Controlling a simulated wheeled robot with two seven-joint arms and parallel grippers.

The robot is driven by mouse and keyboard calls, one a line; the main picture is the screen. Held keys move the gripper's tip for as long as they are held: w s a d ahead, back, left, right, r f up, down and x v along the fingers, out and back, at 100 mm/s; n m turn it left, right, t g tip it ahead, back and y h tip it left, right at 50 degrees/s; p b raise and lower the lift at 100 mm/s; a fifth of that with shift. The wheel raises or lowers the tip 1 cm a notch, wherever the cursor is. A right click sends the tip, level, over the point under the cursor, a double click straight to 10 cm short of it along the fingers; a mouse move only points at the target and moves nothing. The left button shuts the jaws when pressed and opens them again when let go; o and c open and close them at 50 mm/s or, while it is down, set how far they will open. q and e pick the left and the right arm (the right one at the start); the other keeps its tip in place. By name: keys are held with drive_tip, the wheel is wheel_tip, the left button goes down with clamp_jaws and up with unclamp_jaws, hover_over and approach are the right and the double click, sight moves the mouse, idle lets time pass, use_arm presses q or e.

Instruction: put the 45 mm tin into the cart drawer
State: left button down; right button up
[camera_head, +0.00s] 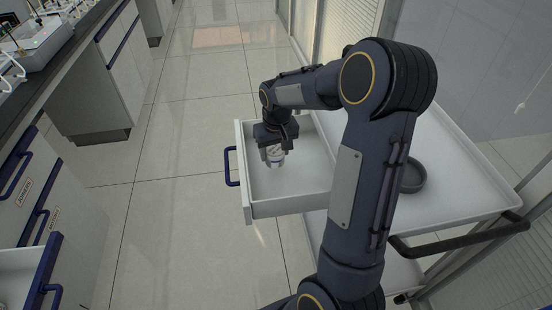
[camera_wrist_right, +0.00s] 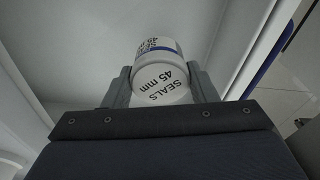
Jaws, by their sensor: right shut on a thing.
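The 45 mm tin (camera_wrist_right: 158,75) is white with a blue band and the words "SEALS 45 mm"; it shows small in the head view (camera_head: 275,156). My right gripper (camera_head: 273,150) is shut on the tin, with a finger on each side of it in the wrist view (camera_wrist_right: 162,88). The cart drawer (camera_head: 290,209) is pulled out to the left, with white walls and a blue handle. The gripper and tin are inside the drawer's outline from above. I cannot tell whether the tin touches the drawer floor. My left gripper is not in view.
The white cart top (camera_head: 465,185) carries a dark round dish (camera_head: 412,177), partly behind my right arm. The cart has a dark push bar (camera_head: 460,240). A lab bench with drawers (camera_head: 50,215) stands at left. The tiled floor (camera_head: 180,200) between them is clear.

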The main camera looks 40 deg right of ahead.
sight(276, 158)
drive_tip(key=shift+w+d+f, duration=0.15)
drive_tip(key=shift+d+f, duration=0.15)
drive_tip(key=shift+f, duration=0.15)
wheel_tip(276, 158, down, 3)
drive_tip(key=shift+w+d+f+b, duration=0.1)
drive_tip(key=shift+f+b, duration=0.05)
drive_tip(key=shift+b, duration=0.15)
drive_tip(key=shift+f, duration=0.15)
drive_tip(key=o, duration=1)
